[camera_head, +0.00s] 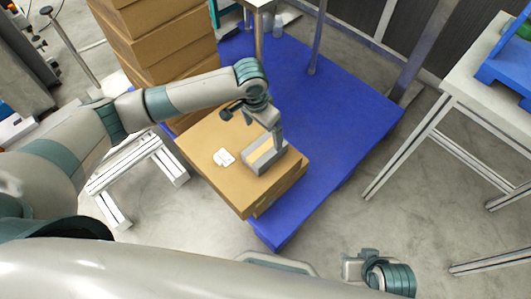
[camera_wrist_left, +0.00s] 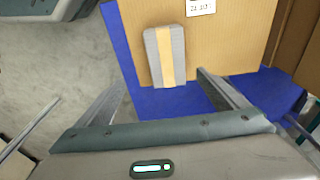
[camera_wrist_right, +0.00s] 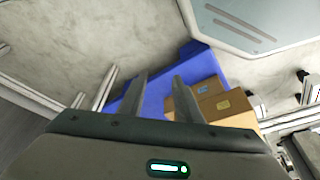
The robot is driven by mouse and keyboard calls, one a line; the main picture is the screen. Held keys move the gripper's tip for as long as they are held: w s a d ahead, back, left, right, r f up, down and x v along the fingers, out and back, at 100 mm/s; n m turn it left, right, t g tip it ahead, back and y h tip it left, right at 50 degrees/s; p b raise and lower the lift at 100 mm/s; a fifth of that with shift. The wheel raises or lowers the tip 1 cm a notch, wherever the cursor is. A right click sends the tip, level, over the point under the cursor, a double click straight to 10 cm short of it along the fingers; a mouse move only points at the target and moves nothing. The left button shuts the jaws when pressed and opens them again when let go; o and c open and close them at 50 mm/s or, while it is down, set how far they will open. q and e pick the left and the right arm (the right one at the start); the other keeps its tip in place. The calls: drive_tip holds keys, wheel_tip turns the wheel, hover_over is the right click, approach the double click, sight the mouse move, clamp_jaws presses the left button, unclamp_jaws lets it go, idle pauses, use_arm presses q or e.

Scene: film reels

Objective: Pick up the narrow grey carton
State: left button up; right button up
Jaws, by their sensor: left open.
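The narrow grey carton (camera_head: 264,156) is grey with a tan band along its middle. It lies on top of a large brown box (camera_head: 215,180). My left gripper (camera_head: 279,140) is over the carton's right end in the head view, its fingertips partly hard to make out. In the left wrist view the carton (camera_wrist_left: 165,57) lies ahead of the spread fingers (camera_wrist_left: 160,84), with nothing held between them. My right gripper (camera_head: 362,265) is low at the right in the head view, away from the carton. Its fingers (camera_wrist_right: 160,77) stand apart and empty in the right wrist view.
The brown box sits on a blue platform (camera_head: 335,120) with a bare right part. A white label (camera_head: 223,157) is on the box top beside the carton. Stacked brown boxes (camera_head: 165,45) rise behind it. A metal-framed table (camera_head: 485,75) with a blue bin (camera_head: 505,65) stands at right.

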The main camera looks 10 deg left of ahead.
sight(265, 150)
use_arm(q)
drive_tip(key=shift+w+a+r, duration=0.15)
drive_tip(key=shift+a, duration=0.15)
use_arm(e)
drive_tip(key=shift+r, duration=0.1)
use_arm(q)
drive_tip(key=f, duration=0.3)
drive_tip(key=f+b, duration=0.1)
drive_tip(key=f, duration=0.3)
drive_tip(key=w+f+b, duration=0.1)
drive_tip(key=f, duration=0.3)
drive_tip(key=shift+d, duration=0.35)
drive_tip(key=shift+w+f, duration=0.15)
drive_tip(key=shift+f, duration=0.35)
use_arm(e)
drive_tip(key=a, duration=0.1)
drive_tip(key=w+a+t, duration=0.1)
drive_tip(key=a+y, duration=0.1)
drive_tip(key=shift+w+t, duration=0.3)
drive_tip(key=shift+w, duration=0.1)
use_arm(q)
drive_tip(key=shift+f, duration=0.15)
use_arm(e)
drive_tip(key=shift+d, duration=0.1)
